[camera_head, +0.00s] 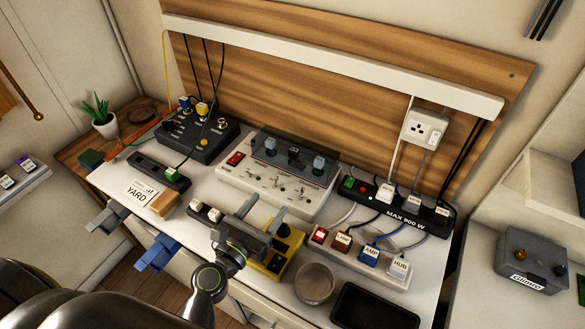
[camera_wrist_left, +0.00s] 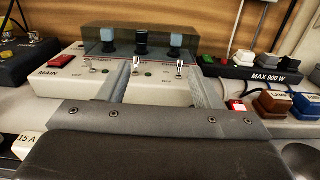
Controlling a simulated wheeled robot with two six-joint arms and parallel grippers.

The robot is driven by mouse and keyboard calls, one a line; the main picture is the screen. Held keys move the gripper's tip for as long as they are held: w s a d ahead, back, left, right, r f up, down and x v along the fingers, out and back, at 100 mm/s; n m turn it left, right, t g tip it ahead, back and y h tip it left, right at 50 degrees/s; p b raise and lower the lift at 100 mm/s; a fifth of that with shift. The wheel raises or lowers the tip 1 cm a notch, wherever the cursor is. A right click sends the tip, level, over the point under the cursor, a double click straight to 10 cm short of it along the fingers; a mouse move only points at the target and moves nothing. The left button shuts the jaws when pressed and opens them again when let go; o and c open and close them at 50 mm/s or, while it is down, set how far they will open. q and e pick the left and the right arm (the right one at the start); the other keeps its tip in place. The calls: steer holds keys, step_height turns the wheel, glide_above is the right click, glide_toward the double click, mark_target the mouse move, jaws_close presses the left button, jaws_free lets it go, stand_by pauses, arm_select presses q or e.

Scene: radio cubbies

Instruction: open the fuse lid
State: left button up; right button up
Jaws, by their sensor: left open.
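The fuse lid (camera_head: 296,166) is a smoky see-through cover along the back of the white switch panel (camera_head: 228,176). It is down over several grey-blue and black fuses. In the left wrist view the lid (camera_wrist_left: 105,46) spans the upper middle, with toggle switches in front of it. My left gripper (camera_head: 264,212) is open and empty, in front of the panel and short of the lid. In the left wrist view its two fingers (camera_wrist_left: 158,78) point towards the panel and overlap its front in the picture. Whether they touch it I cannot tell. My right gripper is not in view.
A yellow box (camera_head: 270,262) lies below my left gripper. A power strip (camera_head: 385,205) with plugs stands to the right. A metal cup (camera_head: 315,284) and a black tray (camera_head: 375,306) are at the front right. A dark box (camera_head: 196,135) with cables stands to the left.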

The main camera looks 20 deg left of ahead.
arm_select(q)
steer(key=p, duration=0.2)
glide_toward(293, 157)
steer(key=w+d, duration=0.2)
steer(key=w, duration=0.1)
steer(key=w+d+f, duration=0.1)
steer(key=shift+w, duration=0.15)
steer(key=shift+w+d, duration=0.1)
steer(key=shift+w, duration=0.35)
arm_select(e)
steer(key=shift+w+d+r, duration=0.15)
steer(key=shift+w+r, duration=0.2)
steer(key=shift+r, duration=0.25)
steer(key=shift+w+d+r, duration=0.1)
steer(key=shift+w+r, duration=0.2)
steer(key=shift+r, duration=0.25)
arm_select(q)
jaws_close()
steer(key=shift+r, duration=0.1)
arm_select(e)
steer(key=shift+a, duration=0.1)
